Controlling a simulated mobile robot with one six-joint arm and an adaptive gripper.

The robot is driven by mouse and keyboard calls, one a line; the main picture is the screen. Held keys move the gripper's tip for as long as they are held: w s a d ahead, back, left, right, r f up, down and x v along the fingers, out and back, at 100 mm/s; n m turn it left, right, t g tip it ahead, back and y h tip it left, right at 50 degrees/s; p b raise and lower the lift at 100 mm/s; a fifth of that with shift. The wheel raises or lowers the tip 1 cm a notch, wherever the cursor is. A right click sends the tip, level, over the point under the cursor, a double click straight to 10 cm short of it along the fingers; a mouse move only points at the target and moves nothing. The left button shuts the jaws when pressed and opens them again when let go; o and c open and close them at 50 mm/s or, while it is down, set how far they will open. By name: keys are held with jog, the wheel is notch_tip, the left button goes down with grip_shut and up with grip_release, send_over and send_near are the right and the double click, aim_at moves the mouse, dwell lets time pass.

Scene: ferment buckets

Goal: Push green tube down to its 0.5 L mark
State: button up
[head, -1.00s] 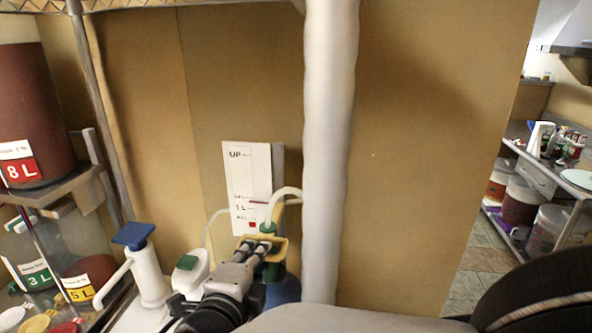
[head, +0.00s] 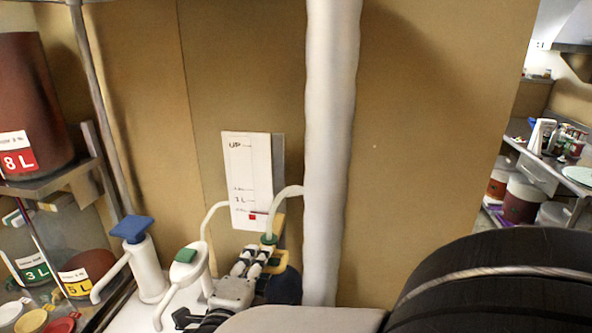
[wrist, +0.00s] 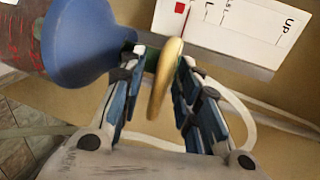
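The white gauge board (head: 240,170) on the wall reads UP at the top, with 1 L and smaller marks lower down. A dark red pointer (head: 258,212) sits level with about the lowest mark, just above a red square (head: 252,217). The green tube (head: 270,239) shows its green collar under a pale curved hose. In the wrist view, green (wrist: 152,62) shows between my fingertips, partly hidden by a yellow ring (wrist: 165,80). My gripper (wrist: 163,62) appears closed on it from both sides; in the head view, my gripper (head: 262,255) is below the board.
A white dispenser with a green top (head: 186,256) and one with a blue top (head: 131,229) stand left of my gripper. A blue round body (wrist: 80,45) is beside my fingers. A pale vertical pipe (head: 330,150) stands close on the right. Shelves with buckets are at left.

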jog(key=shift+r, duration=0.15)
notch_tip(320, 180, up, 10)
jog(key=shift+f, duration=0.1)
dwell(0.5)
